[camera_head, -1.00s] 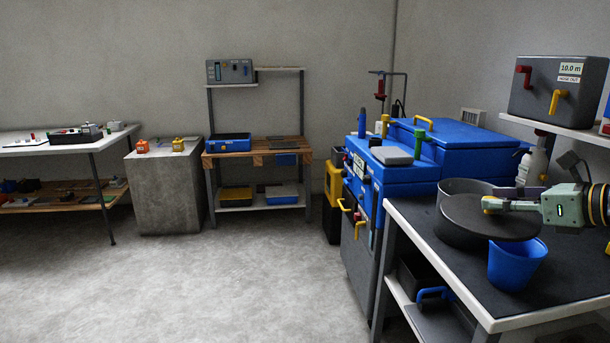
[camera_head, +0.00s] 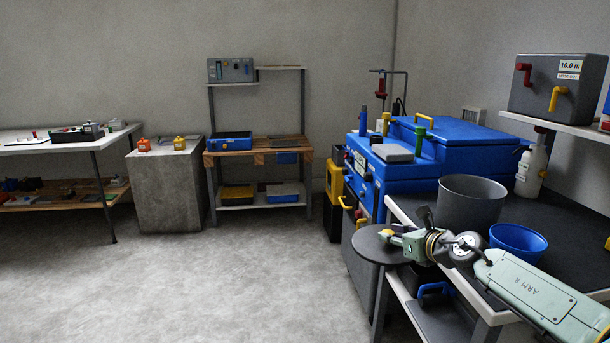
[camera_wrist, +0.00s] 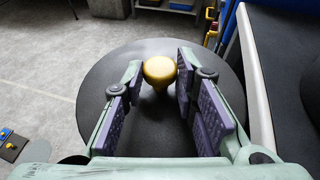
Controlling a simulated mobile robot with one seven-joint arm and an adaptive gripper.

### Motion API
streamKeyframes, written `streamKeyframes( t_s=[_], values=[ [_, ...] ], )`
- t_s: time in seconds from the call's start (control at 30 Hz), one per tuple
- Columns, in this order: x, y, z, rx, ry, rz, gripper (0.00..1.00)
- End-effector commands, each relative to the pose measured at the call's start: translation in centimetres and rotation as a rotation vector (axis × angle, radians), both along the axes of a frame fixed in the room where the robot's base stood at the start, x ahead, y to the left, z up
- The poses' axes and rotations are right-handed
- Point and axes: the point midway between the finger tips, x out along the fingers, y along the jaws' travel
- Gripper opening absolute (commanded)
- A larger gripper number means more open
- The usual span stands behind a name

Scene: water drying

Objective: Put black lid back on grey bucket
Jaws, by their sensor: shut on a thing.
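The black lid (camera_head: 368,248) is a flat round disc with a yellow knob (camera_wrist: 159,69). My gripper (camera_head: 392,235) is shut on that knob and holds the lid roughly level, out past the left edge of the dark-topped table (camera_head: 577,232). In the wrist view the lid (camera_wrist: 150,134) lies below the two purple-padded fingers, with the floor beyond it. The grey bucket (camera_head: 470,207) stands upright and uncovered on the table, to the right of the lid and behind my arm. The lid and bucket are apart.
A blue bucket (camera_head: 518,241) stands right of the grey one, close behind my arm. A white bottle (camera_head: 532,170) is at the table's back. The blue machine (camera_head: 400,180) stands behind and left of the table. Open floor (camera_head: 200,285) lies left.

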Motion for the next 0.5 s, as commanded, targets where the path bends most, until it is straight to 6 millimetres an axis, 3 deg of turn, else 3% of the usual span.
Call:
streamKeyframes(
  t_s=[0.03,0.23,0.5],
  values=[
    [0.5,1.4,-1.6,-0.005,0.004,-0.014,0.0],
    [1.5,5.3,-7.0,0.001,0.004,-0.095,0.0],
    [1.0,10.7,-14.7,0.011,0.006,-0.205,0.0]
  ],
)
